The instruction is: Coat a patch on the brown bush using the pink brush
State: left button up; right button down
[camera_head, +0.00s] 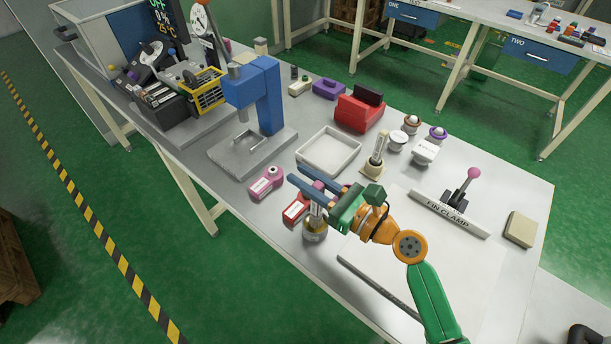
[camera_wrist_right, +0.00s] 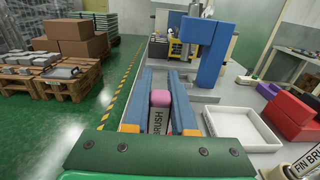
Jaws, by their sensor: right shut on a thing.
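My right gripper (camera_head: 306,182) is over the front middle of the table. Its blue fingers are shut on the pink brush. In the right wrist view, the brush's pink end (camera_wrist_right: 161,98) and a label reading BRUSH lie between the fingers (camera_wrist_right: 160,100). In the head view, a bit of pink (camera_head: 318,186) shows between the fingers. A brass-coloured pot (camera_head: 315,233) stands just below the gripper; whether the brush touches it is unclear. The brown bush (camera_head: 411,123) appears to be the brown-topped round piece on a white base at right, apart from the gripper. My left gripper is out of view.
A white tray (camera_head: 328,151), blue press (camera_head: 268,95) and red block (camera_head: 359,111) stand behind the gripper. A pink labelled item (camera_head: 265,185) and red item (camera_head: 296,211) lie close by. A fin clamp (camera_head: 450,211) is at right. A purple-topped piece (camera_head: 437,133) neighbours the bush.

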jog(key=shift+f+b, duration=0.3)
jog(key=shift+f, duration=0.2)
dwell(1.1)
notch_tip(320, 180, up, 7)
jog(key=p, duration=0.8)
jog(key=shift+d, duration=0.1)
